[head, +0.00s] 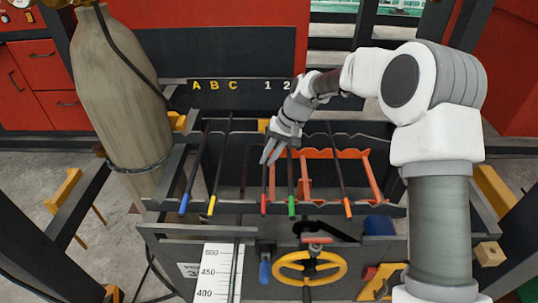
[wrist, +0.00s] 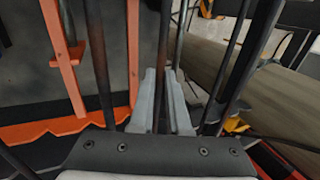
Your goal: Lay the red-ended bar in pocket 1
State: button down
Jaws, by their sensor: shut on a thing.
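The red-ended bar (head: 263,199) points its red end toward the front rail (head: 320,209), between the yellow-ended and green-ended bars. My gripper (head: 269,156) is shut on this dark bar behind its red end. In the wrist view the bar (wrist: 164,40) runs between the two grey fingers (wrist: 161,105). The red end is not visible there. The back panel carries letters A B C and the numbers 1 (head: 268,85) and 2; my arm covers what is right of the 2. I cannot tell whether the bar touches the rail or which pocket it is over.
Blue-ended (head: 184,203) and yellow-ended (head: 211,206) bars lie to the left, green-ended (head: 291,207) and orange-ended (head: 347,208) bars to the right. An orange scalloped rack (head: 334,154) stands close behind. A gas cylinder (head: 120,100) is at left, a yellow handwheel (head: 310,268) in front.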

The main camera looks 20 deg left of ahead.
jog(key=shift+f, duration=0.45)
jog(key=c, duration=0.8)
grip_release()
jog(key=v, duration=1.7)
jog(key=shift+r, duration=0.2)
